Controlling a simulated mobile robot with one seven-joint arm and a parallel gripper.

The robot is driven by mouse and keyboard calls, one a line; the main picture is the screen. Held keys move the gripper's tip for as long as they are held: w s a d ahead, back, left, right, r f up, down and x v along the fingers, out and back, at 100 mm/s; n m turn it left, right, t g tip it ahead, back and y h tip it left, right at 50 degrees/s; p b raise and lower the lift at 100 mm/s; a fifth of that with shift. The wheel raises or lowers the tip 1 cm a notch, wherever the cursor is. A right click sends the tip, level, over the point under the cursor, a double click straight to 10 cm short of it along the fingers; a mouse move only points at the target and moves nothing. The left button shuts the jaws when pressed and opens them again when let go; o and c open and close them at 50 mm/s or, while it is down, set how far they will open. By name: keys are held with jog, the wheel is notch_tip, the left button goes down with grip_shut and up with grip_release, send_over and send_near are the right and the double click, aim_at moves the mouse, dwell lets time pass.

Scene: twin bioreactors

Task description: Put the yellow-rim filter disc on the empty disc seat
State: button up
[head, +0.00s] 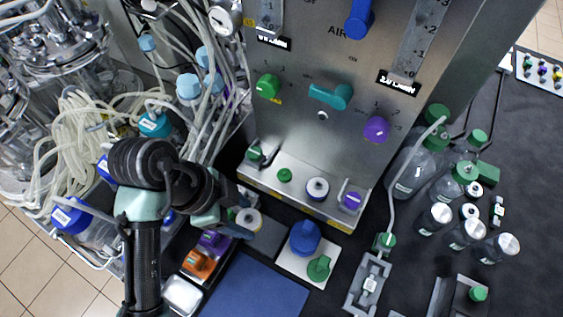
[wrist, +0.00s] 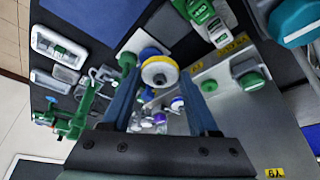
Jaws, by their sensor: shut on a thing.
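My gripper (wrist: 161,85) is shut on the yellow-rim filter disc (wrist: 160,72), a white disc with a yellow edge. In the head view the disc (head: 248,222) shows at the end of my arm, in front of the metal ledge and to its left. A small green round fitting (head: 285,175) on the ledge carries no disc and looks like the empty disc seat; it also shows in the wrist view (wrist: 209,85), right of the held disc. To its right in the head view, a white disc with a dark centre (head: 317,188) sits on the ledge.
A green clamp (head: 254,154) and a purple clamp (head: 351,201) stand at the ledge's ends. In front are a white plate (head: 291,264) with blue and green knobs and a blue mat (head: 250,292). Tubing and bottles crowd the left; bottles (head: 465,233) stand right.

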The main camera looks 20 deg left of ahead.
jog(key=p, duration=0.4)
send_over(285, 172)
jog(key=shift+s+a, duration=0.25)
jog(key=shift+a, duration=0.2)
jog(key=shift+f+p, duration=0.45)
jog(key=shift+f, duration=1.35)
jog(key=shift+f, duration=0.1)
jog(key=o, duration=1.3)
jog(key=b+v, duration=0.3)
jog(key=v, duration=0.9)
